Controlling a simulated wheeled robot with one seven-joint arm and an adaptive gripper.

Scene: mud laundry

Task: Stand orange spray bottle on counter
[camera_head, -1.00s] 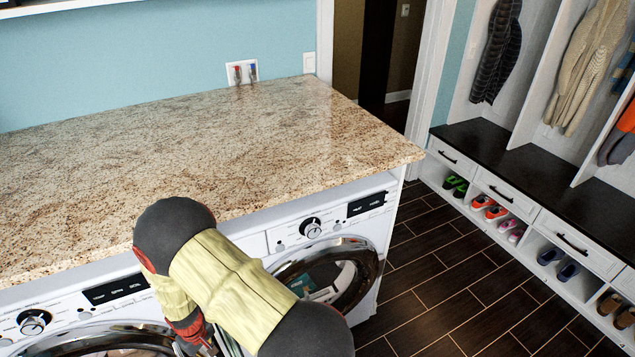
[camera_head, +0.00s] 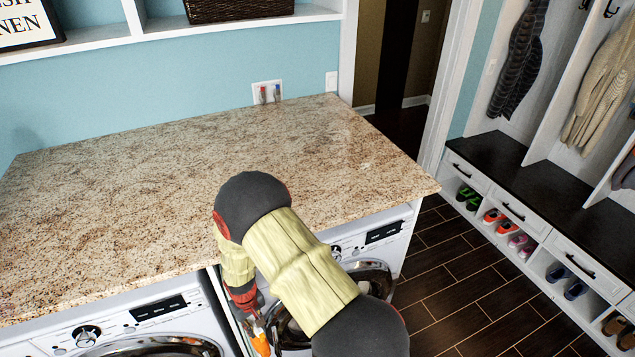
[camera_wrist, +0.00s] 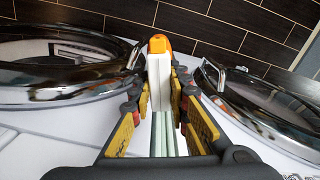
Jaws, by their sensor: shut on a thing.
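The spray bottle shows as an orange top on a white body (camera_wrist: 158,74) between the fingers of my gripper (camera_wrist: 160,98) in the wrist view. My gripper is shut on it. In the head view only a small orange part of the bottle (camera_head: 261,343) shows at the bottom, below the counter edge. The granite counter (camera_head: 150,190) has a bare top. The bottle is in front of the machines, off the counter.
Front-loading machines stand under the counter, one at left (camera_head: 150,335) and one partly behind my arm. A wall outlet box (camera_head: 267,92) is behind the counter. A bench (camera_head: 530,185) with shoe cubbies stands at right. Dark floor (camera_head: 460,270) between is clear.

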